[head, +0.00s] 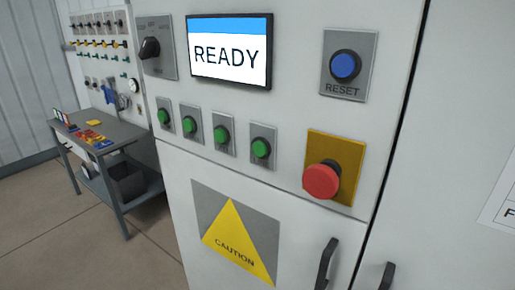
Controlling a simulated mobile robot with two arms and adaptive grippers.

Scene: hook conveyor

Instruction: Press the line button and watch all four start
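A white control cabinet fills the middle of the head view. Its screen (230,53) reads READY under a blue band. No readable label shows which one is the line button. A blue RESET button (345,65) is at the upper right. A red mushroom button (321,180) on a yellow plate is below it. A black rotary selector (150,47) is left of the screen. Neither gripper shows.
A yellow caution sign (239,243) and black door handles (327,262) are on the cabinet's lower part. At the left, a grey workbench (117,131) with small coloured items stands before a tool board (106,55). Bare floor (60,235) lies in front of it.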

